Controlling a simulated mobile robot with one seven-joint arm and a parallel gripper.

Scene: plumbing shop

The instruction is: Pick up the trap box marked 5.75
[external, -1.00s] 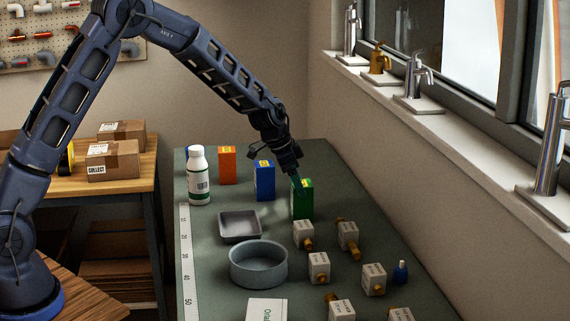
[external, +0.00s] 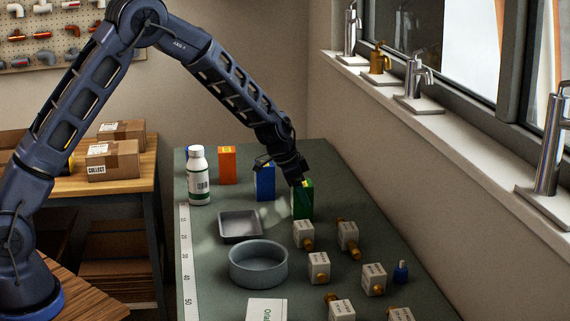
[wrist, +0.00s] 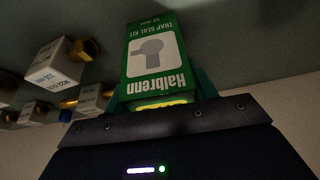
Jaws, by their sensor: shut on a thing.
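A green trap box (external: 303,204) stands upright on the bench, toward the right of the row of boxes. In the wrist view its front (wrist: 155,52) reads "Halbrenn TRAP SEAL KIT", upside down. A yellow label (wrist: 161,104) shows at its top edge; its number is not readable. My gripper (external: 303,184) is over the box from above, shut on its upper part, with a finger at each side. A blue box (external: 265,184) and an orange box (external: 227,165) stand to the left, their price marks too small to read.
A white bottle (external: 199,176) stands at the bench's left edge. A grey tray (external: 240,226) and a round grey bowl (external: 258,265) sit in front of the boxes. Several white-boxed valves (external: 319,267) lie at the right front, close to the green box. The window wall bounds the right.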

